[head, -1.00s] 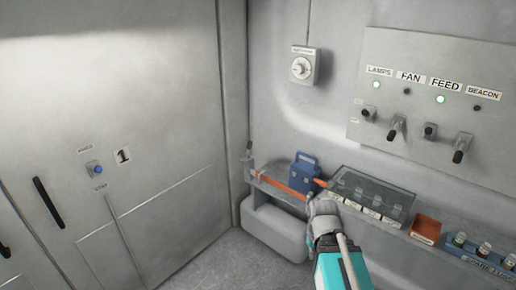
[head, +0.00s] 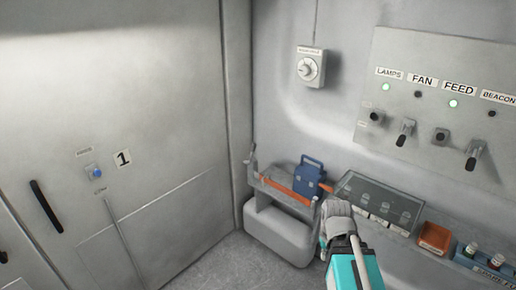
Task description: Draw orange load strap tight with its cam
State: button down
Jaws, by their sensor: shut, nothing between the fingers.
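The orange load strap (head: 288,191) runs along the front of a low grey shelf in the corner, below a blue box (head: 307,177). A small grey upright piece (head: 253,160) stands at the strap's left end; I cannot tell whether it is the cam. A short orange piece (head: 326,187) shows right of the blue box. My gripper (head: 333,206) is shut and empty, right of the strap and in front of the shelf. Its fingertips are mostly hidden by its own body, and it looks apart from the strap.
A glass-lidded case (head: 380,192) with labels, an orange bin (head: 435,238) and a rack of small bottles (head: 485,258) line the shelf to the right. A switch panel (head: 440,105) and a dial (head: 310,68) are on the wall. Left is a large door (head: 130,90). Floor is clear at the corner.

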aim_at(253, 146)
jog(key=i, duration=0.9)
